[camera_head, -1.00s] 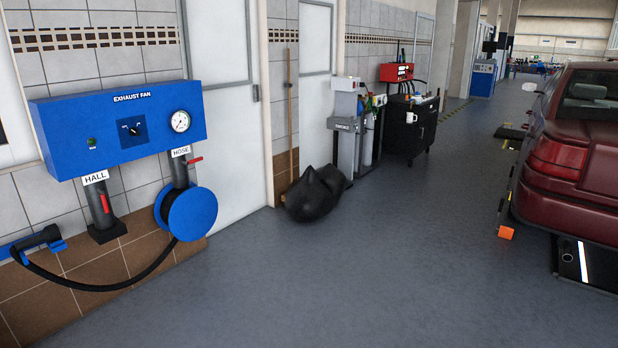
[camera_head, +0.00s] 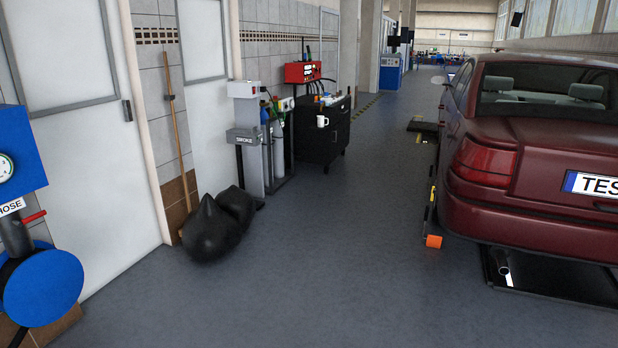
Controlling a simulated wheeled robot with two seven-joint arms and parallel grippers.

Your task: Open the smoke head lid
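The smoke head (camera_head: 245,136) is a grey box-like unit on a post, with a "SMOKE" label on its front. It stands against the left wall in the middle distance, beside gas cylinders (camera_head: 277,142). A paler box (camera_head: 243,89) sits at the top of the same stand. At this distance I cannot tell which part is the lid or whether it is open. Neither of my grippers shows in the view.
Black bags (camera_head: 212,230) lie on the floor in front of the smoke stand. A black tool cart (camera_head: 322,135) stands behind it. The floor (camera_head: 340,270) between is clear.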

